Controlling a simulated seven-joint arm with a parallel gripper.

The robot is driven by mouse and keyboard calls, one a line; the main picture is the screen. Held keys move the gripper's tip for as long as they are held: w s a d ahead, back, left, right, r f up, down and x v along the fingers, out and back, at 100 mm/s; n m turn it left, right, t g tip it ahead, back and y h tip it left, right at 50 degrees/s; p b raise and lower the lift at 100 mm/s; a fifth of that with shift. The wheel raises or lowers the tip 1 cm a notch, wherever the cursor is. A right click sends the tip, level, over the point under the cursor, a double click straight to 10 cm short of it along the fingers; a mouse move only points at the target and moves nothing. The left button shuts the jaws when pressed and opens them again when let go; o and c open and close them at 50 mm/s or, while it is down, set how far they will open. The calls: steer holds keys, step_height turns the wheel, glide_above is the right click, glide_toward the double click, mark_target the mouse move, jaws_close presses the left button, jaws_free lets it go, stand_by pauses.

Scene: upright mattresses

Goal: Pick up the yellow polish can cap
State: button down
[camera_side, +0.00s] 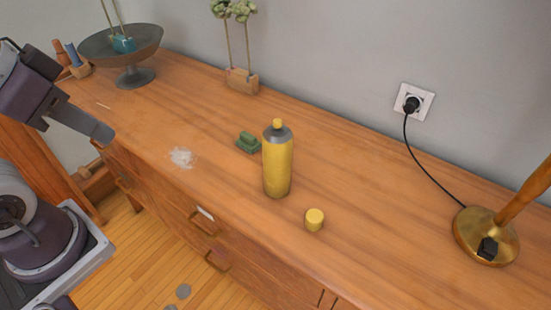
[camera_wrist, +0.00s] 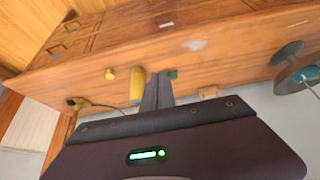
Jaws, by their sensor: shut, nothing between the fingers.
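The yellow cap (camera_side: 314,220) is a short cylinder standing on the wooden dresser top, in front and to the right of the yellow can. It also shows small in the wrist view (camera_wrist: 110,74). The yellow polish can (camera_side: 277,165) stands upright with a grey shoulder and a small yellow nozzle. It shows in the wrist view too (camera_wrist: 137,86). My gripper (camera_side: 107,135) is at the left in the side view, above the dresser's front left part, far from the cap. Its fingers (camera_wrist: 159,74) are together and empty in the wrist view.
A green block (camera_side: 248,142) lies just behind-left of the can, and a whitish patch (camera_side: 182,158) is further left. A brass lamp base (camera_side: 470,236) stands right; a plugged cord (camera_side: 425,152) runs to it. A grey bowl (camera_side: 125,45) and a wooden plant holder (camera_side: 242,81) stand at the back.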

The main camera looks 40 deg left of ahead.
steer(key=c, duration=0.9)
jaws_free()
step_height(320, 180, up, 6)
steer(key=w+d+r+m+g, duration=0.1)
steer(key=w+d+r+m, duration=0.25)
steer(key=w, duration=0.25)
steer(key=w+d+r+m+g, duration=0.1)
steer(key=w+d+r+m, duration=0.25)
steer(key=w+m, duration=0.2)
steer(key=m+g, duration=0.4)
steer(key=m, duration=0.7)
glide_above(317, 217)
step_height(317, 217, down, 8)
steer(key=shift+n, duration=0.3)
step_height(317, 217, down, 31)
steer(key=shift+r, duration=0.1)
